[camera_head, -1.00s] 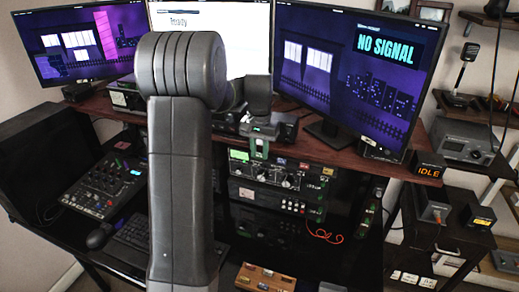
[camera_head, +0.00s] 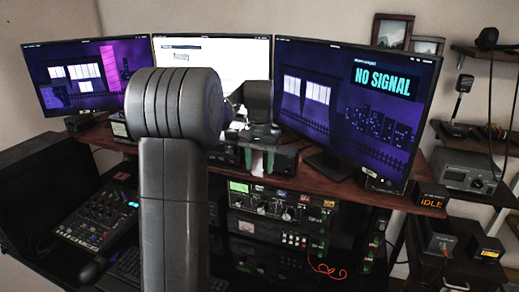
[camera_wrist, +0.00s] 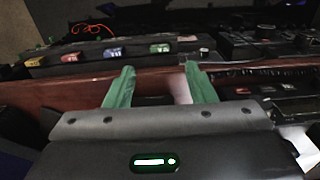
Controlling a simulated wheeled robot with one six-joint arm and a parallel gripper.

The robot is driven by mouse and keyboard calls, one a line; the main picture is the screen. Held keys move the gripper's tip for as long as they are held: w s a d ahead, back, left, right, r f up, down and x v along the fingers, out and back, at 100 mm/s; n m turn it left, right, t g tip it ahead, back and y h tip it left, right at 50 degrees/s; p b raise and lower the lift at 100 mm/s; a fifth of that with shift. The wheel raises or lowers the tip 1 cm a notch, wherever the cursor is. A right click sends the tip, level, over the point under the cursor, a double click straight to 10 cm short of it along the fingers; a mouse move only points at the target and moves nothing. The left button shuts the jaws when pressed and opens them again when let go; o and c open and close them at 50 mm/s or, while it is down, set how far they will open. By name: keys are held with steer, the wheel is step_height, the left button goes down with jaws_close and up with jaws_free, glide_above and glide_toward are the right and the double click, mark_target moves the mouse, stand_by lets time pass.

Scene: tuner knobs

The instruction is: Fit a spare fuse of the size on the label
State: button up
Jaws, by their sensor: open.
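My gripper (camera_head: 264,162) is in front of the dark-red wooden shelf (camera_head: 330,182), above the rack units. Its two green fingers are apart with nothing between them, as the wrist view (camera_wrist: 159,72) shows. Beyond the fingertips in the wrist view is a row of small coloured tags with unreadable print: a yellow one (camera_wrist: 33,62), a red-orange one (camera_wrist: 70,58), a blue one (camera_wrist: 115,51) and a green one (camera_wrist: 160,48). I cannot make out a fuse or a fuse-size label in either current view. My upper arm hides part of the desk.
The upper rack unit (camera_head: 262,205) has a lit green display and knobs. Three monitors stand behind; the right one (camera_head: 355,90) reads NO SIGNAL. A box reading IDLE (camera_head: 432,199) sits at the shelf's right end. A mixer (camera_head: 97,218) stands at left. An orange cord (camera_head: 328,271) hangs below.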

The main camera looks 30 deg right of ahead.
step_height(320, 180, up, 6)
glide_above(260, 187)
steer(key=shift+w+r, duration=0.15)
stand_by(0.6)
step_height(260, 187, down, 14)
steer(key=shift+r+p, duration=0.1)
steer(key=shift+p, duration=0.55)
steer(key=shift+r, duration=0.25)
steer(key=shift+r+b, duration=0.1)
steer(key=shift+b, duration=0.2)
step_height(260, 187, up, 13)
steer(key=b, duration=0.1)
step_height(260, 187, down, 13)
steer(key=shift+f+p, duration=0.1)
steer(key=shift+p, duration=0.65)
step_height(260, 187, up, 6)
steer(key=shift+f+p, duration=0.25)
steer(key=shift+p, duration=0.75)
steer(key=shift+r, duration=0.6)
